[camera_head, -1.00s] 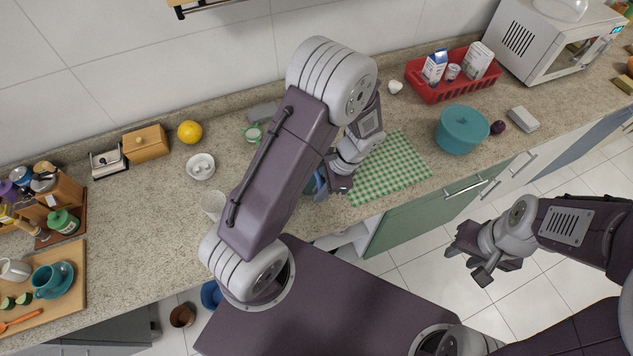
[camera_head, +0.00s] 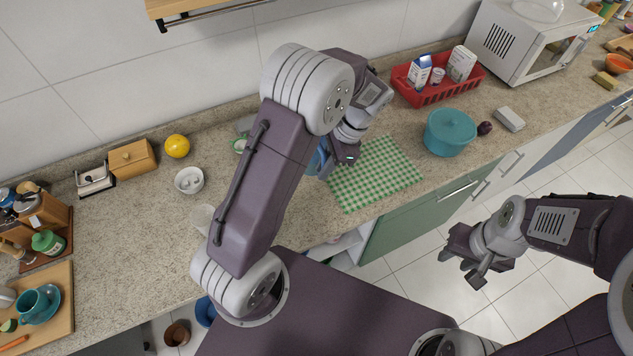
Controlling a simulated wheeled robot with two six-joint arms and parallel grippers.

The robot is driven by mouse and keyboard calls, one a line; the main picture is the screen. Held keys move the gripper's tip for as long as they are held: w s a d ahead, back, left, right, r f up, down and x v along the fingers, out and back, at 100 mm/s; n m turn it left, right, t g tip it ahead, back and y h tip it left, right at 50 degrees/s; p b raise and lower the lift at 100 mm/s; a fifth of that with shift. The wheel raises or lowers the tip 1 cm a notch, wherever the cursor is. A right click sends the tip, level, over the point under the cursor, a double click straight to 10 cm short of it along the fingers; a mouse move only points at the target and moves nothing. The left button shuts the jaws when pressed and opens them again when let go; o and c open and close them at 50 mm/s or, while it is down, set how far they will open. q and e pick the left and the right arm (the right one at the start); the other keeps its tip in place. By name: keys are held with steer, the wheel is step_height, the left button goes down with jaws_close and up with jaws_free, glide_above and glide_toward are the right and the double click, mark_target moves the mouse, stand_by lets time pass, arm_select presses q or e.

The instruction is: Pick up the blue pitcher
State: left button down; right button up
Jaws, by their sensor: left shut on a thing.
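The blue pitcher (camera_head: 317,160) shows as a small blue patch beside the green checked cloth, mostly hidden behind my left arm. My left gripper (camera_head: 333,158) is shut on the pitcher, though its fingers are largely covered by the arm. Whether the pitcher's base touches the counter cannot be seen. My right gripper (camera_head: 460,269) is open and empty, over the floor in front of the cabinets.
A green checked cloth (camera_head: 375,178) lies right of the pitcher. Beyond it are a teal pot (camera_head: 450,134), a red basket (camera_head: 438,91) and a microwave (camera_head: 530,40). A white bowl (camera_head: 189,180), a lemon (camera_head: 177,146) and a white cup (camera_head: 203,217) stand left of my arm.

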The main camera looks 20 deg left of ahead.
arm_select(q)
steer(key=w+r, duration=0.3)
steer(key=w, duration=0.2)
steer(key=shift+w+d+r, duration=0.2)
steer(key=shift+d, duration=0.2)
